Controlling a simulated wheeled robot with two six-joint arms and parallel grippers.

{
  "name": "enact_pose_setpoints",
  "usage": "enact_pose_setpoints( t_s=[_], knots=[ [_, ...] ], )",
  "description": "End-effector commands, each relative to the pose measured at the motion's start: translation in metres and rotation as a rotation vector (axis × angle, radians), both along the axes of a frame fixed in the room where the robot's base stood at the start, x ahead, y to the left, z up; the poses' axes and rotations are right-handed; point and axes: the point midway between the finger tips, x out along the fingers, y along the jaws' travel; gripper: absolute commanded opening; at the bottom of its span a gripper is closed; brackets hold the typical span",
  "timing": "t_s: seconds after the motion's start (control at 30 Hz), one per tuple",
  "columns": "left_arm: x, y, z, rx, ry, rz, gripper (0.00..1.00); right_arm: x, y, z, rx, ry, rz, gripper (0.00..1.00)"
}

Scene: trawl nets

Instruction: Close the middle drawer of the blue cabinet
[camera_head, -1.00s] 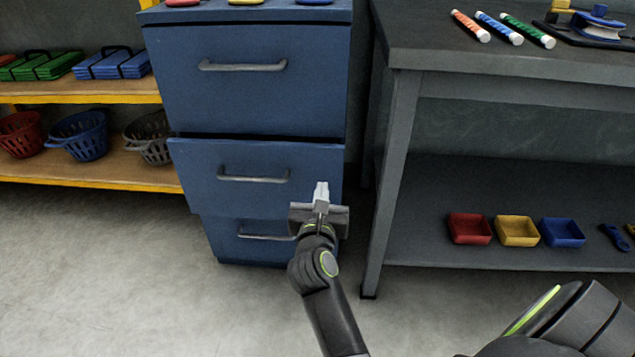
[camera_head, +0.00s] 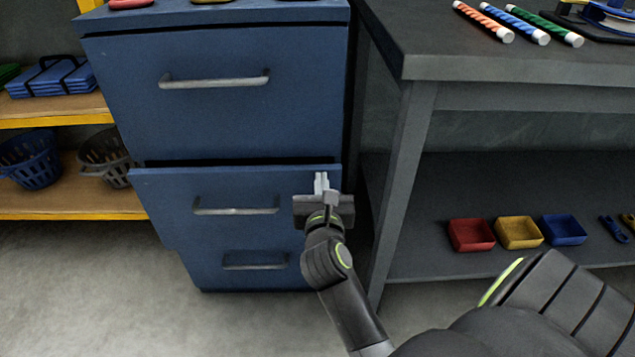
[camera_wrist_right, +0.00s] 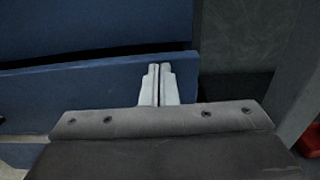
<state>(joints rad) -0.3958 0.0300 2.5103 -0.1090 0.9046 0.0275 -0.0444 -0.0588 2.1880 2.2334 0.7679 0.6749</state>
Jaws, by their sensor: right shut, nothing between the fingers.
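The blue cabinet (camera_head: 215,55) stands ahead, left of the grey workbench. Its middle drawer (camera_head: 165,205) is partly open, its front standing out from the upper drawer, with a dark gap along its top edge. The middle drawer's handle (camera_head: 236,206) is grey and free. My right gripper (camera_head: 321,183) is shut and empty, in front of the middle drawer's upper right part. In the right wrist view the fingertips (camera_wrist_right: 158,72) overlap the drawer front's top right corner; I cannot tell whether they touch it. My left gripper is not in view.
The workbench (camera_head: 470,68) stands close on the right, its leg (camera_head: 400,185) near my right arm. Its lower shelf holds red, yellow and blue trays (camera_head: 518,232). Yellow-edged shelves (camera_head: 65,199) with baskets are on the left. Bare floor (camera_head: 85,290) lies in front.

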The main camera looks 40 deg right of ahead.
Motion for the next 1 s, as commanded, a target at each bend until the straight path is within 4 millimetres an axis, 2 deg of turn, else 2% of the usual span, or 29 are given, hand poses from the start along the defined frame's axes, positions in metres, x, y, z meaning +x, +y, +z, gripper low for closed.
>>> enact_pose_setpoints(
  t_s=[0.27, 0.5, 0.7, 1.0],
  knots=[
    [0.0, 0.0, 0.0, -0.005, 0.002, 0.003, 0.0, 0.001, 0.0, 0.0, -0.001, 0.001, 0.001, 0.0],
    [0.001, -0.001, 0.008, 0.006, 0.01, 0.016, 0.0, 0.026, -0.015, 0.002, -0.004, 0.001, 0.006, 0.0],
    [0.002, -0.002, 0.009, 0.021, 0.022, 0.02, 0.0, 0.039, -0.026, 0.001, -0.001, 0.0, 0.001, 0.0],
    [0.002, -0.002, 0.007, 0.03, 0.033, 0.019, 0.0, 0.041, -0.027, 0.004, -0.007, -0.006, 0.001, 0.0]
  ],
)
